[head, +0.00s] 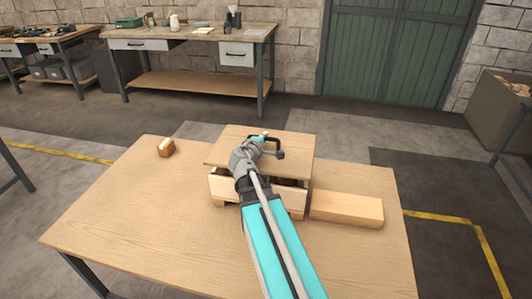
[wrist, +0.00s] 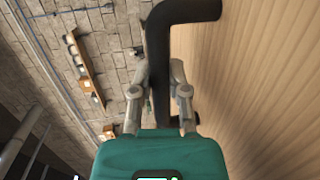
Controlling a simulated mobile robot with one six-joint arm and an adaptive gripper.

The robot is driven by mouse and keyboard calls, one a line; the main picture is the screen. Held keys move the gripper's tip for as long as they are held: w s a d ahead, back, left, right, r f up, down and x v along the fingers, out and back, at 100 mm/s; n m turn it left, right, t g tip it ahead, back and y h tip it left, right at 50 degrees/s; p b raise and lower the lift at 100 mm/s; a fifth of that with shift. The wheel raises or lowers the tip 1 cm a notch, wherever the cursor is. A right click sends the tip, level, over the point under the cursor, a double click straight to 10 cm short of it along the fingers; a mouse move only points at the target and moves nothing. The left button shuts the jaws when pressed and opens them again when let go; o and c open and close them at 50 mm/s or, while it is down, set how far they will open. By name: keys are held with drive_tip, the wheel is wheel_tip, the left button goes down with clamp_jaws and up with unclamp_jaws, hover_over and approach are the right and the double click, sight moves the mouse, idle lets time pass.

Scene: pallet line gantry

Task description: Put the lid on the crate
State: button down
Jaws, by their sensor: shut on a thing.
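The lid (head: 235,138) is a flat light-wood panel with a black handle; it also shows in the wrist view (wrist: 260,90). My gripper (head: 266,146) is shut on the black handle (wrist: 160,70), which runs between its fingers in the wrist view (wrist: 163,88). The wooden crate (head: 223,187) stands on the table below the lid. The lid covers most of the crate from above, with a dark gap showing at the crate's front right. My arm hides the middle of the crate's front. I cannot tell whether the lid touches the crate's rim.
A long wooden block (head: 346,209) lies just right of the crate. The table's (head: 120,215) left part is clear. A workbench (head: 190,38) stands far behind.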

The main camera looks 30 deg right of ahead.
sight(266, 146)
drive_tip(key=shift+w+d+f+b, duration=0.2)
drive_tip(key=shift+f+b, duration=0.05)
drive_tip(key=shift+f, duration=0.15)
drive_tip(key=shift+w+d+f+b, duration=0.2)
drive_tip(key=shift+f, duration=0.15)
drive_tip(key=shift+w+f, duration=0.15)
drive_tip(key=shift+w, duration=0.1)
drive_tip(key=shift+s+d+f, duration=0.1)
drive_tip(key=shift+d, duration=0.1)
drive_tip(key=shift+w+d+f+b, duration=0.25)
drive_tip(key=shift+f+b, duration=0.2)
drive_tip(key=shift+b, duration=0.25)
drive_tip(key=shift+w+a+f+b, duration=0.1)
drive_tip(key=shift+w+f+b, duration=0.05)
drive_tip(key=shift+f+b, duration=1.3)
drive_tip(key=shift+f+b, duration=0.35)
drive_tip(key=shift+f, duration=0.05)
